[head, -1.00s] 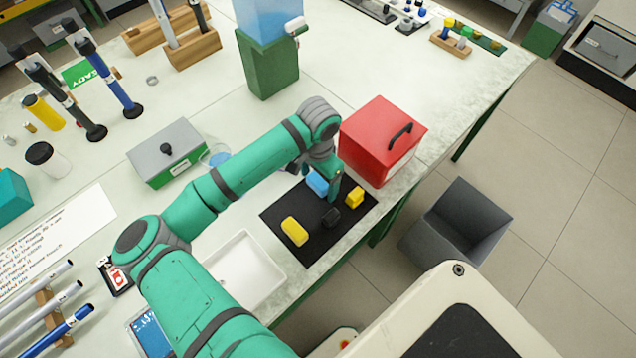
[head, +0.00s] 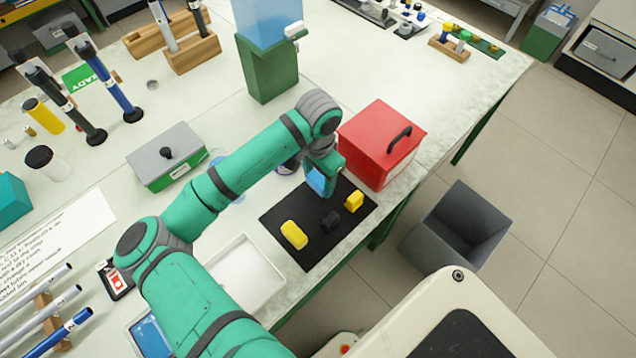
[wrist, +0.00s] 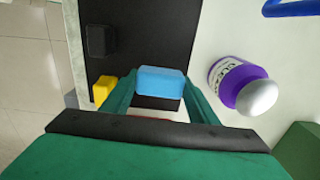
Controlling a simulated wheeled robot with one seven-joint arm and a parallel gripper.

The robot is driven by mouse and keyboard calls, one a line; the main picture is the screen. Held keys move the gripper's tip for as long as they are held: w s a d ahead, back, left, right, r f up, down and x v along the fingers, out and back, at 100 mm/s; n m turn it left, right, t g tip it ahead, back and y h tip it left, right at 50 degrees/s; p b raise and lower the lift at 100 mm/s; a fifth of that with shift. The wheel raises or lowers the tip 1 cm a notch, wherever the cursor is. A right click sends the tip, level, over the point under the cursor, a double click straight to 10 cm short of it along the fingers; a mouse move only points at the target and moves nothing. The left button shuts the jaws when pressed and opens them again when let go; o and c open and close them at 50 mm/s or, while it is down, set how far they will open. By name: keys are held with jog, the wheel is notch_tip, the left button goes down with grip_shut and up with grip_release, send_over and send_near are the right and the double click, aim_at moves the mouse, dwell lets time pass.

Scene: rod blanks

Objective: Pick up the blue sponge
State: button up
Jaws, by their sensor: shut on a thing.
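The blue sponge (head: 317,181) is a small light-blue block held by my gripper (head: 328,186) above the far end of the black mat (head: 290,218). In the wrist view the blue sponge (wrist: 161,82) sits between the two green fingers of my gripper (wrist: 160,92). The fingers are shut on its sides. Part of the sponge is hidden by a finger in the head view.
Two yellow blocks (head: 294,235) (head: 354,201) and a black block (head: 331,221) lie on the mat. A red box (head: 375,150) stands close beside the gripper. A purple bottle with a white cap (wrist: 242,88) is near. A white tray (head: 277,282) is left of the mat.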

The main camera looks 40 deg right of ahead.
jog(key=s+a+r, duration=0.6)
jog(key=s+r, duration=0.4)
jog(key=s, duration=0.2)
jog(key=shift+s, duration=0.2)
jog(key=shift+o, duration=0.4)
jog(key=shift+s, duration=0.1)
